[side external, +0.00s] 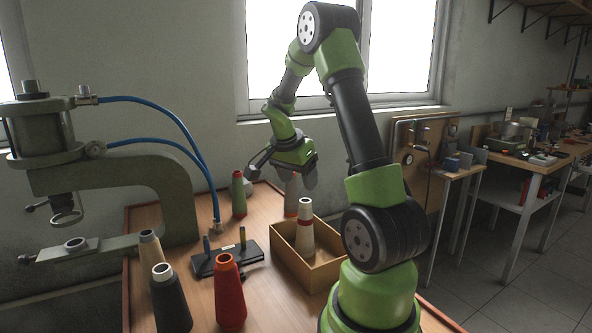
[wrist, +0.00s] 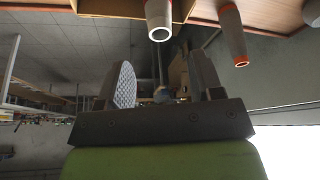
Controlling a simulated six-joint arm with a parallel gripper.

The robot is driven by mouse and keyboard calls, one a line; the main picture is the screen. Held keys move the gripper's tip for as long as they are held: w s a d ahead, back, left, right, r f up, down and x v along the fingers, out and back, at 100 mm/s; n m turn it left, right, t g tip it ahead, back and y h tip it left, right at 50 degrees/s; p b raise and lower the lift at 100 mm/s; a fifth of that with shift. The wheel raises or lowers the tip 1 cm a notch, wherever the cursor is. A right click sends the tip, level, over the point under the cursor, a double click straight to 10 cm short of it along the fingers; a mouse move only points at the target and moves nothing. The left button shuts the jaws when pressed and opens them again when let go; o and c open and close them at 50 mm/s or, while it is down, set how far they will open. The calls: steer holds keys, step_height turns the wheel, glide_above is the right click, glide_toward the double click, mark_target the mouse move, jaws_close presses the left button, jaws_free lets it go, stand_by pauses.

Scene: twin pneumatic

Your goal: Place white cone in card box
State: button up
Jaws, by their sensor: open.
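A pale, whitish cone with red bands (side external: 305,232) stands upright inside the open card box (side external: 330,259). Another pale cone (side external: 291,199) stands behind the box, partly hidden by my gripper (side external: 309,177). I cannot tell for sure which is the white cone. My gripper is raised above the far part of the table, tilted, with nothing seen in it. In the wrist view, the two fingers of my gripper (wrist: 162,78) are spread apart with an empty gap. That view also shows a pale cone (wrist: 159,18) at the top and a cone with an orange rim (wrist: 232,35).
A green cone (side external: 238,194), a beige cone (side external: 151,252), a dark grey cone (side external: 170,300) and a red cone (side external: 229,293) stand on the table. A black fixture (side external: 228,260) lies left of the box. A pneumatic press (side external: 165,190) with blue hoses (side external: 180,130) stands at left.

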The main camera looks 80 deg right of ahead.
steer(key=w+a+r+n+t+y, duration=0.1)
steer(key=w+a+r+n+t, duration=0.15)
steer(key=a+r+n, duration=0.45)
steer(key=w+a+r+n+t, duration=0.1)
steer(key=a+r+n+t, duration=0.15)
steer(key=a, duration=0.85)
steer(key=s+a+r+n+t+y, duration=0.1)
steer(key=s+a+n+t+y, duration=0.1)
steer(key=a, duration=0.4)
steer(key=s+a+n+t+y, duration=0.1)
steer(key=s+a+n+y, duration=0.2)
steer(key=a+n, duration=0.3)
steer(key=shift+s+a+r+n+t, duration=0.2)
steer(key=shift+s+r+n+t, duration=0.3)
steer(key=shift+s, duration=0.3)
